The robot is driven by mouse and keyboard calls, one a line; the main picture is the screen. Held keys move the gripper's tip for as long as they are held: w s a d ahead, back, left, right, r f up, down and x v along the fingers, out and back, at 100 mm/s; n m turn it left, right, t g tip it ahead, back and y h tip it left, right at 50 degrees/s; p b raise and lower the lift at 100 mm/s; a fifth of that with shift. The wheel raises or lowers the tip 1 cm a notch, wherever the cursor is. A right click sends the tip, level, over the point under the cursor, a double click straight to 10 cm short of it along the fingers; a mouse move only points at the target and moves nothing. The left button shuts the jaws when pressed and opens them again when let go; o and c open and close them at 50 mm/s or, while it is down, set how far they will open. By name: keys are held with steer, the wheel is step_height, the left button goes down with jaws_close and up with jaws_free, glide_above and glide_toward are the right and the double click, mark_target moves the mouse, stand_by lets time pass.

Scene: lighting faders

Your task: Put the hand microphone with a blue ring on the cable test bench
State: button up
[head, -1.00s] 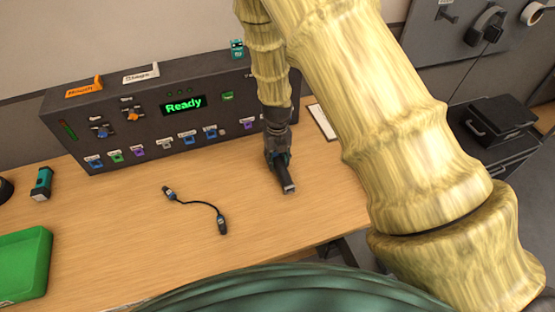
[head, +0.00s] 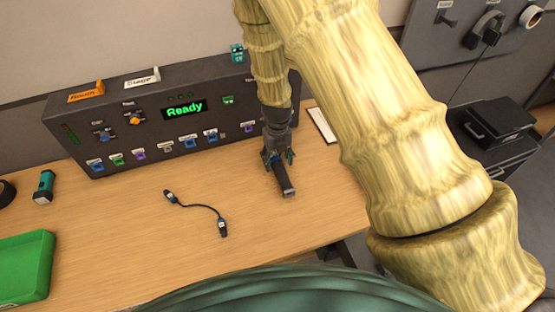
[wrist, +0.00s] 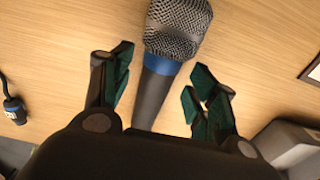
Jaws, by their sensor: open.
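The hand microphone (wrist: 172,45) has a silver mesh head, a blue ring and a dark handle. In the wrist view it lies between my gripper's spread fingers, with wood beneath. In the head view its dark handle (head: 285,184) points toward the front of the wooden table, and its upper part is mostly hidden by my gripper (head: 279,158). My gripper (wrist: 160,92) is open, with gaps between the fingers and the microphone on both sides. No label shows which surface is the cable test bench.
A short cable (head: 200,207) lies left of the microphone. A dark console (head: 130,146) with faders and a green "Ready" display stands behind. A green tray (head: 22,268) and a teal-and-black object (head: 44,186) are at left. A framed sheet (head: 322,125) lies at right.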

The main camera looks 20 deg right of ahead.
mark_target(277, 161)
step_height(277, 161, up, 10)
steer(key=p, duration=0.8)
steer(key=shift+r, duration=0.2)
